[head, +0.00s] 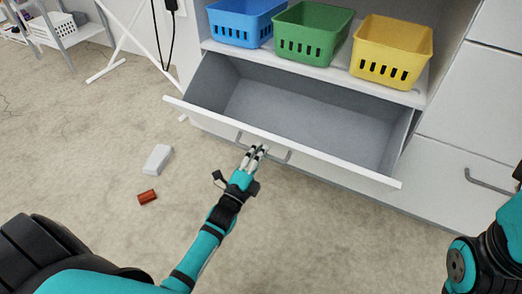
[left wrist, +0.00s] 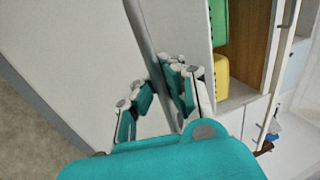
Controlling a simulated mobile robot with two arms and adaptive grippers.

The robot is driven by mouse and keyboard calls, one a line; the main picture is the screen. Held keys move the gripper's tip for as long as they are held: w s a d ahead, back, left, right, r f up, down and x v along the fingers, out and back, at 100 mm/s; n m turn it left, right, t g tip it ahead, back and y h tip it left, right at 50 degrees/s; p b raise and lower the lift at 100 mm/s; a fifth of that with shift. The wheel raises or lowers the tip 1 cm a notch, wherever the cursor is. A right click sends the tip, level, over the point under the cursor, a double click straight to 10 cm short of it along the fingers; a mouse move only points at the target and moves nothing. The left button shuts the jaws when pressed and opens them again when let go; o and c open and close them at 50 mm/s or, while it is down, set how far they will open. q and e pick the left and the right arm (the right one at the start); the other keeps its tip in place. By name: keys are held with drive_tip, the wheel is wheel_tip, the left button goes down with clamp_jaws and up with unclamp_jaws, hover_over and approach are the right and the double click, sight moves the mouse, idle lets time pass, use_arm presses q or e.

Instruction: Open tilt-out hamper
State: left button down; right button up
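The tilt-out hamper is a white front panel (head: 330,166) leaning out from the cabinet at its top edge. Its grey inside (head: 300,110) shows and looks empty. A grey bar handle (head: 278,157) sits on the panel's outer face near the middle. My left gripper (head: 259,150) is at the handle. In the left wrist view the handle bar (left wrist: 148,45) runs between the fingertips of my left gripper (left wrist: 159,72), which look closed around it. My right arm shows at the right edge of the head view, but its gripper does not.
Blue (head: 243,22), green (head: 311,30) and yellow (head: 391,50) baskets stand on the shelf above the hamper. A white block (head: 157,159) and a red-brown object (head: 147,197) lie on the carpet to the left. A closed front with a handle (head: 488,182) is at the right.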

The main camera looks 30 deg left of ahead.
use_arm(q)
drive_tip(key=c, duration=2)
unclamp_jaws()
drive_tip(key=shift+s+f, duration=0.25)
drive_tip(key=shift+f, duration=0.2)
drive_tip(key=o, duration=0.5)
drive_tip(key=shift+s+r, duration=0.1)
drive_tip(key=shift+s, duration=0.05)
drive_tip(key=shift+c, duration=0.2)
drive_tip(key=shift+o, duration=0.8)
drive_tip(key=shift+r, duration=0.1)
drive_tip(key=v, duration=1.2)
